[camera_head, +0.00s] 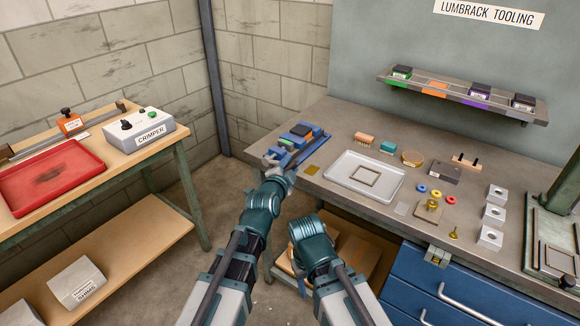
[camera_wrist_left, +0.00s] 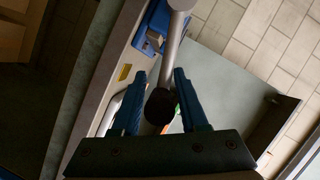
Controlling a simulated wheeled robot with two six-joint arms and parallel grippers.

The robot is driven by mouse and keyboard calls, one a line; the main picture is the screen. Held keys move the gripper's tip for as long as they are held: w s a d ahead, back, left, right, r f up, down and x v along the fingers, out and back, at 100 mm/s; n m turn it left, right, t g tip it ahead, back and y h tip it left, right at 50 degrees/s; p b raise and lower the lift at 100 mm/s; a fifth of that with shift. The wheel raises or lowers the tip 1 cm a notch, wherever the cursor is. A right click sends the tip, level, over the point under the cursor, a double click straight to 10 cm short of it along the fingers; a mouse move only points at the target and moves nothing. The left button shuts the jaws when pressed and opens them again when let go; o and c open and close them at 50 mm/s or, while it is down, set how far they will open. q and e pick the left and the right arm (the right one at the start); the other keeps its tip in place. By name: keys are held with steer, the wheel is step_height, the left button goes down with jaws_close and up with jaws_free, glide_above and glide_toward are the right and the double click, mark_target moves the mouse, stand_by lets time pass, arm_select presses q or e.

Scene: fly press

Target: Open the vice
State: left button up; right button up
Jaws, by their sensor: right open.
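The blue vice (camera_head: 297,136) stands at the left front corner of the grey workbench, and part of it shows in the left wrist view (camera_wrist_left: 152,32). A grey bar handle (camera_wrist_left: 174,45) with a dark rounded end (camera_wrist_left: 160,106) reaches from it towards my left gripper. My left gripper (camera_head: 272,164) is at the front of the vice. In the left wrist view its two blue fingers (camera_wrist_left: 160,76) are open on either side of the handle, with narrow gaps visible. My right gripper (camera_head: 312,246) is low in front of the bench and open; its fingertips are hard to make out.
The workbench (camera_head: 330,125) holds a white tray (camera_head: 366,177), brushes, colored rings and metal blocks right of the vice. A shelf (camera_head: 460,95) is above. Blue drawers (camera_head: 470,290) are below the right side. A wooden table with a red tray (camera_head: 52,176) and crimper stands left.

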arm_select(q)
jaws_close()
steer(key=shift+s+f, duration=0.1)
stand_by(1.0)
